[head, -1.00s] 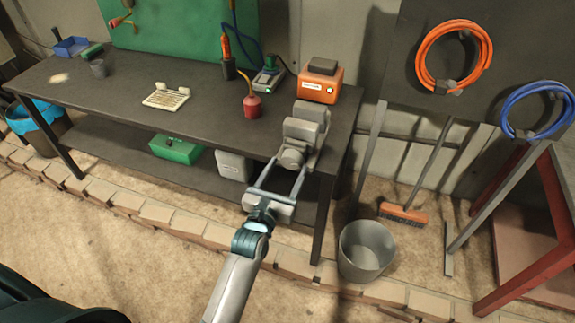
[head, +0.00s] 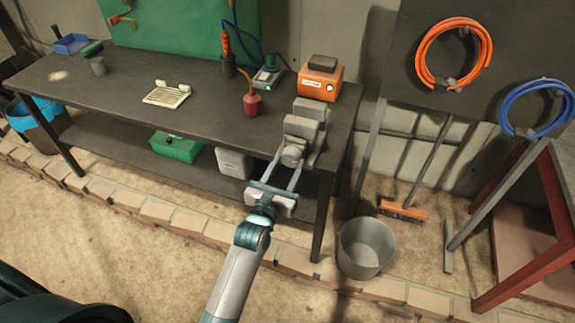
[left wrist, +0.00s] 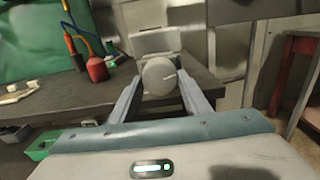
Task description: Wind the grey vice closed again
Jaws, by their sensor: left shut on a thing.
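The grey vice (head: 305,122) is mounted at the right front corner of the dark workbench (head: 200,120). Its round front knob (head: 292,156) faces me. My left gripper (head: 290,166) reaches up from below, its two long fingers on either side of the knob. In the left wrist view the knob (left wrist: 159,76) sits between the fingertips of the left gripper (left wrist: 159,86), with a pale line on its face. The vice body shows behind it. The gap between the jaws is hard to make out. My right gripper is not in view.
An orange box (head: 319,80) and a red oil can (head: 252,103) stand on the bench behind and left of the vice. A metal bucket (head: 366,248) stands on the floor right of the bench leg. A broom (head: 404,211) leans behind it.

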